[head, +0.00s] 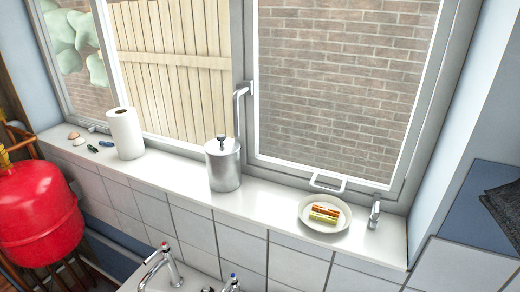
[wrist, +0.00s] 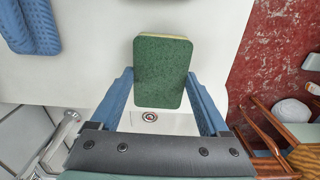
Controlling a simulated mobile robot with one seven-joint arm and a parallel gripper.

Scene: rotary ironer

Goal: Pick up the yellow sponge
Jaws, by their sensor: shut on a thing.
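In the wrist view my gripper (wrist: 160,90) is shut on a sponge (wrist: 160,72) with a dark green face and a thin yellow edge along its top. The blue fingers press on its left and right sides. The sponge is over a white surface; I cannot tell how far above it. In the head view my gripper does not show. There a white plate (head: 308,225) on the windowsill bears a yellow-and-green piece (head: 324,214) and an orange-red piece (head: 311,206). I cannot tell whether either is the held sponge.
The windowsill (head: 270,198) holds a metal canister (head: 222,168), a paper towel roll (head: 125,134) and small items at the left. Taps (head: 172,265) stand below. In the wrist view, a blue ridged thing (wrist: 30,24) lies at top left, and wooden furniture (wrist: 270,125) is at right.

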